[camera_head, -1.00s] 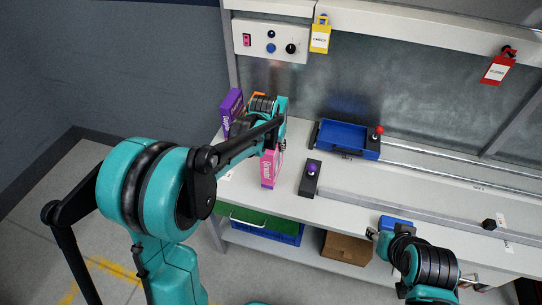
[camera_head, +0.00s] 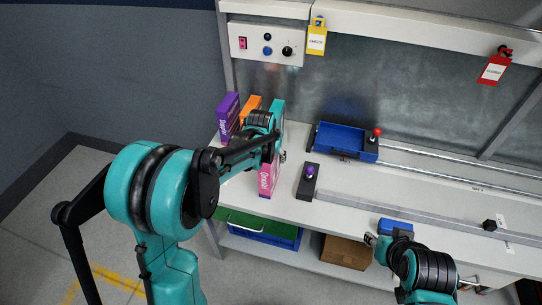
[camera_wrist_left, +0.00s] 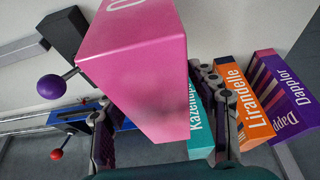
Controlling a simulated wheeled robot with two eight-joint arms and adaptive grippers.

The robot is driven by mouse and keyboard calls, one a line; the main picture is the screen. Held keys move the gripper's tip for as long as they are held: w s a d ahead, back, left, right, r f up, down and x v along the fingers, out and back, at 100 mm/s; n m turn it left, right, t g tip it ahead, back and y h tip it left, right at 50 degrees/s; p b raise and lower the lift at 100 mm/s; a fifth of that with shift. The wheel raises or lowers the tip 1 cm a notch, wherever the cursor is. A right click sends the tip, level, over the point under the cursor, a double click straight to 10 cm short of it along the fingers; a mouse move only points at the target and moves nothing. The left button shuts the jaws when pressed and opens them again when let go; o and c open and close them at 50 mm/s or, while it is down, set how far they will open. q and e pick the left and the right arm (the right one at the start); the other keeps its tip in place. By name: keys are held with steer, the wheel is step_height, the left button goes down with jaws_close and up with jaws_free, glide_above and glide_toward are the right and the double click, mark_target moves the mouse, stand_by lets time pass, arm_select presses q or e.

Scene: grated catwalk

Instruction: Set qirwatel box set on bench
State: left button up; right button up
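The pink box (camera_head: 268,179), with one white letter in sight in the left wrist view (camera_wrist_left: 140,75), is between the fingers of my left gripper (camera_wrist_left: 156,92). The fingers lie along its two sides and appear shut on it. In the head view my left gripper (camera_head: 276,156) is over the left part of the white bench (camera_head: 340,195). I cannot tell whether the box touches the bench. My right gripper (camera_head: 372,240) is by the bench's front edge.
A purple-knobbed lever block (camera_head: 308,183) stands to the right of the pink box. Behind it are a blue tray (camera_head: 343,138) and a red-knobbed block (camera_head: 373,144). A blue item (camera_head: 396,226) lies near my right gripper. A lower shelf holds a brown carton (camera_head: 346,250).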

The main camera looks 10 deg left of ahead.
arm_select(q)
steer(key=shift+r, duration=0.25)
steer(key=p+v, duration=0.4)
steer(key=v, duration=0.7)
steer(key=shift+s+r, duration=0.1)
steer(key=shift+r, duration=0.2)
steer(key=s+a+t, duration=0.1)
steer(key=s+t, duration=0.1)
steer(key=s, duration=2)
steer(key=shift+s+r+t, duration=0.3)
steer(key=shift+r, duration=0.2)
